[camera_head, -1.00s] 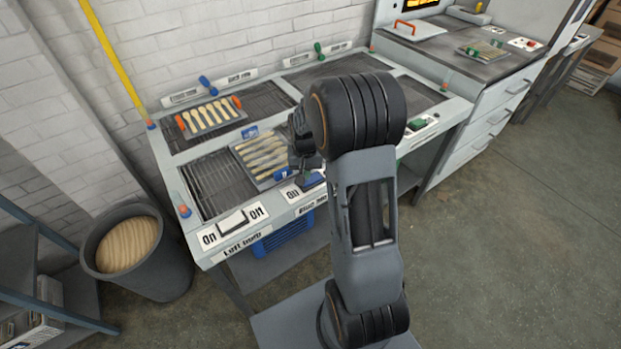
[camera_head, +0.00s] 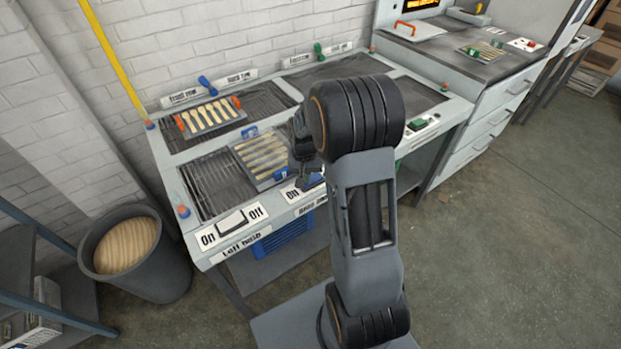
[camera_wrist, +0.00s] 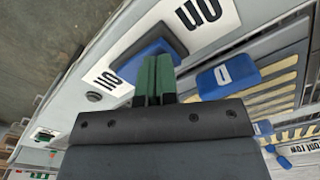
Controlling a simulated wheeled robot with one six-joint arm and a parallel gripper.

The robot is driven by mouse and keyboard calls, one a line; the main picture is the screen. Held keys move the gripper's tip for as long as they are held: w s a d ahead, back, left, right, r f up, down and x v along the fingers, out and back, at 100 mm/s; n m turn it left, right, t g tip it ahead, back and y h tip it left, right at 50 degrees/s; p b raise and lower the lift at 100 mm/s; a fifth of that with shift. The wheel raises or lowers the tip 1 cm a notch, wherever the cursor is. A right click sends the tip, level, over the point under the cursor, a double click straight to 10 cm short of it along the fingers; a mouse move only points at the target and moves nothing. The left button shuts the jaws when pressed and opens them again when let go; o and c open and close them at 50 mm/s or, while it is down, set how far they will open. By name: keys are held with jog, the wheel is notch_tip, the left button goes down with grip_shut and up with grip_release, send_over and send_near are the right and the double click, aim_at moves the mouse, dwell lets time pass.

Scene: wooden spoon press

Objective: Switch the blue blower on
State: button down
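The blue blower (camera_head: 284,238) sits under the bench front. Its blue rocker switch (camera_head: 313,181) is on the bench's front edge, with an On label (camera_head: 291,194) to its left. The gripper and arm hide part of the switch. In the wrist view the rocker (camera_wrist: 148,62) lies between the upside-down On label (camera_wrist: 206,14) and a second, partly hidden label (camera_wrist: 108,80). My gripper (camera_wrist: 155,66) has its two green fingers together, with nothing between them. The fingertips overlap the rocker in the picture; I cannot tell whether they touch it. The rocker's tilt is unclear.
A white switch (camera_head: 231,222) with On and Off labels is at the left front corner. A tray of wooden spoons (camera_head: 260,180) lies just behind the blue switch; its blue handle (camera_wrist: 228,75) is close to my fingers. A green switch (camera_head: 416,125) is to the right.

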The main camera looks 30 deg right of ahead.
jog(key=shift+f, duration=0.2)
jog(key=shift+r, duration=0.15)
jog(key=shift+r+p, duration=2.55)
jog(key=shift+r, duration=0.85)
jog(key=shift+s+a+f+n+g, duration=0.15)
jog(key=shift+s+f, duration=0.1)
jog(key=shift+s, duration=0.2)
jog(key=shift+s+a+f+n+g, duration=0.1)
jog(key=shift+s+f+n+g, duration=0.1)
jog(key=shift+s, duration=0.2)
jog(key=s+a+r+n+t, duration=0.2)
jog(key=s+a+r, duration=0.2)
jog(key=s+r, duration=0.3)
jog(key=s+a+r+n+t, duration=0.2)
jog(key=s+a+r, duration=0.3)
jog(key=s+r, duration=0.2)
jog(key=shift+s+r+t, duration=0.2)
jog(key=shift+r+t, duration=0.15)
jog(key=shift+r, duration=0.2)
